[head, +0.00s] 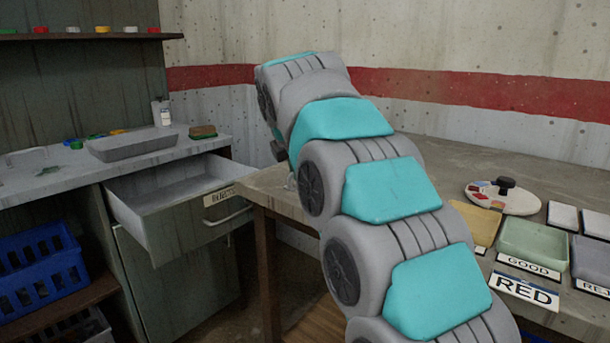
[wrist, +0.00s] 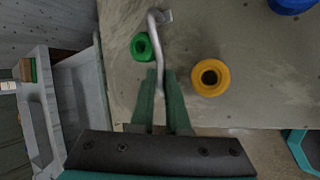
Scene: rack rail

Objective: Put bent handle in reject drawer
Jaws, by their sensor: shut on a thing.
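In the wrist view my gripper (wrist: 160,75) is shut on the bent handle (wrist: 157,45), a thin grey metal bar with a kink and a small flat end. The handle is over or on the grey tabletop (wrist: 115,80); I cannot tell whether it touches. In the head view my arm hides the gripper and handle. The reject drawer (head: 168,228) stands pulled open in the cabinet at left, with a partly readable label on its front. Its visible inside looks empty. In the wrist view a pale open drawer (wrist: 85,88) lies left of the table edge.
A green ring (wrist: 136,48) lies close beside the handle, a yellow ring (wrist: 222,79) to its right. A grey tray (head: 130,149) stands on the cabinet top. The table corner is close to the drawer's right side. A green GOOD tray (head: 533,240) stands at right.

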